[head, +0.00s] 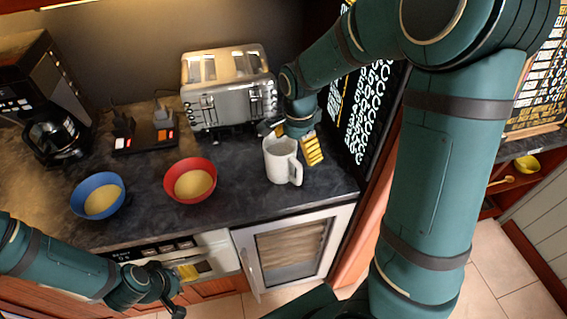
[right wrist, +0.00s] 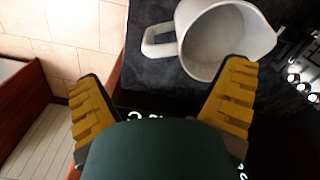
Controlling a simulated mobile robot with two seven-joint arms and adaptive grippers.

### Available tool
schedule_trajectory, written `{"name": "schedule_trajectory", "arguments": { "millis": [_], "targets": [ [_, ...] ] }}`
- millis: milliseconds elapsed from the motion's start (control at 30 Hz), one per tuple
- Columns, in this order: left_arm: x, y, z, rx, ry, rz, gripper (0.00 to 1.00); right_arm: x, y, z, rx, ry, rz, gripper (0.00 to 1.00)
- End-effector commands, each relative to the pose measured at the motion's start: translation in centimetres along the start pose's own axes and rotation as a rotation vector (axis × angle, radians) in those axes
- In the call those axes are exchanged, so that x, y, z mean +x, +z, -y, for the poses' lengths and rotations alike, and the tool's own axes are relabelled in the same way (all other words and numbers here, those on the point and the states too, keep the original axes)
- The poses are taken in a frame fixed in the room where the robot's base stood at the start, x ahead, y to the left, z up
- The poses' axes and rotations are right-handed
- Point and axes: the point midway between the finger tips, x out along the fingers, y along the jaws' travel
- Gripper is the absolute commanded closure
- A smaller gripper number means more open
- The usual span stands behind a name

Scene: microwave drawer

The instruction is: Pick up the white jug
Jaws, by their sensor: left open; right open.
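The white jug (head: 280,162) stands upright on the dark counter near its right end, with its handle toward the right. In the right wrist view the jug (right wrist: 188,38) is at the top, seen into its open mouth, with its handle to the left. My right gripper (head: 291,142) is open and empty just behind the jug. In the right wrist view its spread yellow fingers (right wrist: 160,92) point toward the jug, and one tip overlaps the jug's edge; I cannot tell if they touch. My left gripper (head: 182,289) is open and empty, low in front of the counter.
A toaster (head: 228,95) stands behind the jug. A red bowl (head: 190,165) and a blue bowl (head: 85,203) stand to the left, with a coffee maker (head: 50,130) behind. A black lettered board (head: 365,110) is close on the right. A glass-fronted appliance (head: 292,250) is below the counter.

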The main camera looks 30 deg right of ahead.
Motion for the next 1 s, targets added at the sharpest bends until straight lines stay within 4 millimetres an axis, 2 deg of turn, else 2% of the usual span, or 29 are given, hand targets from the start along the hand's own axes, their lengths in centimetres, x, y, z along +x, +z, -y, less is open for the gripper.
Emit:
{"name": "schedule_trajectory", "arguments": {
  "millis": [100,333,600,933,967,1000],
  "targets": [
    [0.3,0.0,0.1,0.0,-0.001,-0.001,0.53,1.7,0.0,-0.1,0.0,0.003,0.0,0.04],
    [0.4,0.0,0.1,0.0,-0.001,-0.001,0.53,3.1,0.1,0.0,-0.001,0.002,0.0,0.04],
    [0.8,0.1,0.3,0.0,-0.002,-0.001,0.53,6.8,0.1,0.0,0.0,0.003,0.0,0.04],
    [0.9,0.1,0.3,0.0,-0.002,-0.001,0.53,7.4,0.1,0.1,-0.001,-0.001,0.0,0.04],
    [0.9,0.1,0.3,0.0,-0.002,-0.001,0.53,7.4,0.1,0.1,-0.001,-0.001,0.0,0.11],
    [0.9,0.1,0.3,0.0,-0.002,-0.001,0.53,7.4,0.1,0.1,-0.001,-0.001,0.0,0.25]
  ]
}}
